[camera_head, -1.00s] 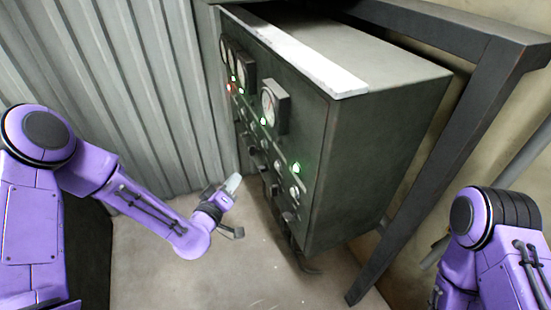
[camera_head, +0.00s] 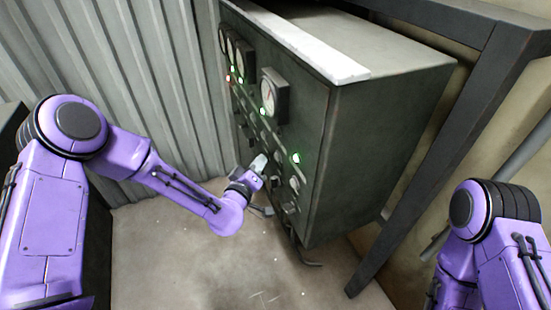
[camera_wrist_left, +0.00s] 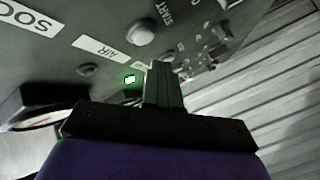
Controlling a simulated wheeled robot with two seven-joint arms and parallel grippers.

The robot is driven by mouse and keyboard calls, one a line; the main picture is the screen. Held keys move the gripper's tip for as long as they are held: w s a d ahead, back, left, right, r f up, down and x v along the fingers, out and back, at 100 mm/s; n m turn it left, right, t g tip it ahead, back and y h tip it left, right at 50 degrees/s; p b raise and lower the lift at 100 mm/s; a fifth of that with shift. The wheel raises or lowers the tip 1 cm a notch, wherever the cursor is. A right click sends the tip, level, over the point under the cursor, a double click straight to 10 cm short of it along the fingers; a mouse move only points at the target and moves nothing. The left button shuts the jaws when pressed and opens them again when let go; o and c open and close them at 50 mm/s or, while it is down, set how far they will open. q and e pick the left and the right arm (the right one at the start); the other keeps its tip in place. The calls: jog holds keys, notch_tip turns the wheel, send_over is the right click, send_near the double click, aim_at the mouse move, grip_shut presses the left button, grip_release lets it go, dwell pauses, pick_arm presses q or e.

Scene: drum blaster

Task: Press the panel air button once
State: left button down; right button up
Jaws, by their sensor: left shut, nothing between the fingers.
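The dark green control panel (camera_head: 330,125) stands in the middle of the head view. In the left wrist view, a white label reading AIR (camera_wrist_left: 101,49) is on its face. A round grey button (camera_wrist_left: 140,32) sits beside this label, and a smaller dark knob (camera_wrist_left: 87,70) is on its other side. I cannot tell for certain which one the label names. My left gripper (camera_head: 259,163) is shut and empty, close to the panel face among its controls. Its fingers (camera_wrist_left: 163,85) show below the round button in the wrist view; contact is not clear. My right gripper is out of view.
A lit green lamp (camera_wrist_left: 130,79) is near my left fingers. Round gauges (camera_head: 273,95) and more knobs line the panel. A dark slanted frame leg (camera_head: 440,160) stands to its right. A corrugated metal wall (camera_head: 150,80) is behind at left. The floor below is open.

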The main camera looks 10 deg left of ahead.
pick_arm(q)
jog(key=shift+w+d, duration=0.35)
jog(key=shift+d, duration=0.15)
dwell(1.7)
jog(key=shift+w+d, duration=0.2)
jog(key=shift+d, duration=0.15)
jog(key=shift+w+d+b, duration=0.25)
jog(key=shift+d+b, duration=0.1)
dwell(0.6)
dwell(0.3)
jog(key=shift+s+a, duration=0.5)
jog(key=shift+a, duration=0.25)
jog(key=s+a, duration=0.1)
jog(key=a, duration=0.1)
jog(key=s+a, duration=0.1)
jog(key=a, duration=0.1)
jog(key=shift+s, duration=0.4)
